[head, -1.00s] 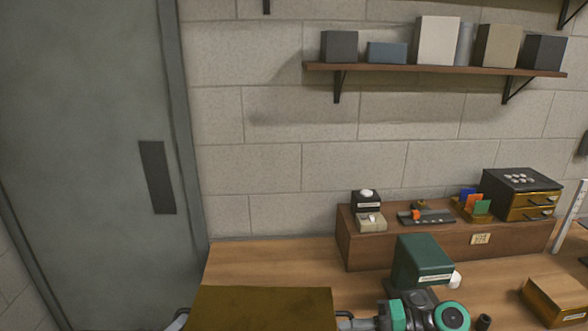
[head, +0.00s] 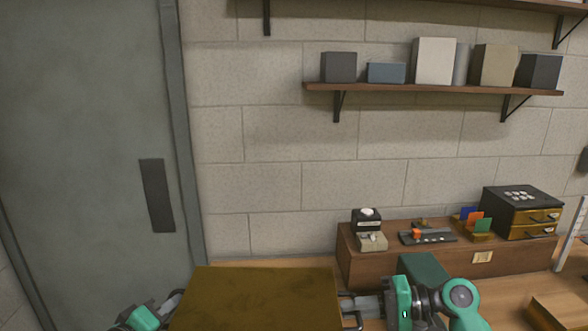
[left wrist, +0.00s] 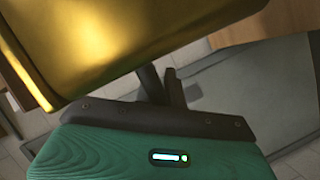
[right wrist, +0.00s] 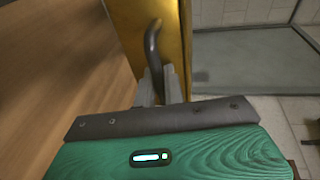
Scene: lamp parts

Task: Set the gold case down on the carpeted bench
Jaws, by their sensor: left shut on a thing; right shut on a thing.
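The gold case (head: 255,300) is at the bottom of the head view, in front of the wooden worktop, with its lower part cut off. My left gripper (head: 173,303) is shut on the handle at its left side; the left wrist view shows the case's shiny gold face (left wrist: 120,35) above the fingers. My right gripper (head: 354,306) is shut on the dark bent handle (right wrist: 152,45) at its right side. What is under the case is hidden. I cannot make out the carpeted bench in any view.
The wooden worktop (head: 325,262) carries a long wooden riser (head: 400,262) with small boxes and a black drawer unit (head: 520,210). A dark green box (head: 424,270) stands behind my right gripper. A grey door (head: 80,130) is at the left.

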